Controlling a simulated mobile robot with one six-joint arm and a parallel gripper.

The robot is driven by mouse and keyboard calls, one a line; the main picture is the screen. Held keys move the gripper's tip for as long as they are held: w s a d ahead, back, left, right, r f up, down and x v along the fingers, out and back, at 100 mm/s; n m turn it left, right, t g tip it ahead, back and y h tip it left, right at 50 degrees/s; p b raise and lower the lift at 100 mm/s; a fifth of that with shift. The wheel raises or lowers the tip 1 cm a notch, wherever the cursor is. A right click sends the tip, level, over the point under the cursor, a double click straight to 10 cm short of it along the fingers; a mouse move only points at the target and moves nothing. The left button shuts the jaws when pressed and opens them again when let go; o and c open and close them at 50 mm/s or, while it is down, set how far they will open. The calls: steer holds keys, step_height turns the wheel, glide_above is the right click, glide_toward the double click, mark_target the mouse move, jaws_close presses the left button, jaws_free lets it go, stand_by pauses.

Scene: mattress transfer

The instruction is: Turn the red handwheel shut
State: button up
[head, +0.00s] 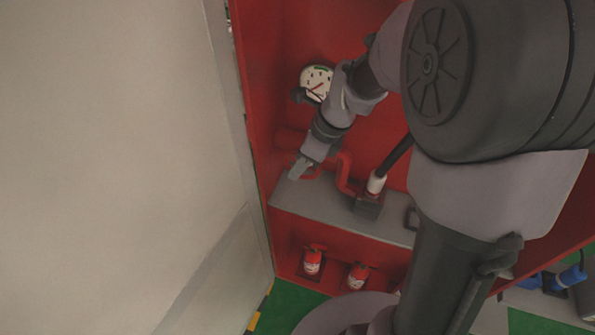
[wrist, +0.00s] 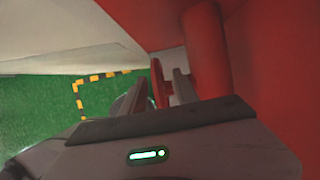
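The red handwheel (head: 311,173) is in the red cabinet, at the end of a red pipe (head: 345,172) above the grey shelf. My gripper (head: 299,168) points down at it, and in the head view the fingers partly hide the wheel. In the wrist view the handwheel (wrist: 160,84) shows nearly edge-on, between the two fingertips of my gripper (wrist: 161,83). The fingers are apart, one on each side of the rim. I cannot tell whether either finger touches it.
A thick red pipe (wrist: 207,50) stands close to the right finger. A white round gauge (head: 316,83) is above. A black lever with a white collar (head: 376,184) stands on the grey shelf (head: 310,203). Two red extinguishers (head: 313,261) are below. A pale panel (head: 120,150) borders the left.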

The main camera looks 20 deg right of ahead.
steer(key=shift+x, duration=0.75)
jaws_close()
steer(key=r+p, duration=0.1)
steer(key=p, duration=0.3)
steer(key=shift+g+h, duration=0.3)
steer(key=shift+h, duration=0.1)
steer(key=shift+p, duration=1.2)
steer(key=g+h+p, duration=0.1)
steer(key=p, duration=0.1)
steer(key=shift+f+p, duration=0.2)
steer(key=shift+p, duration=0.15)
steer(key=shift+d+f+h, duration=0.1)
steer(key=shift+f+h, duration=0.2)
steer(key=shift+f, duration=0.1)
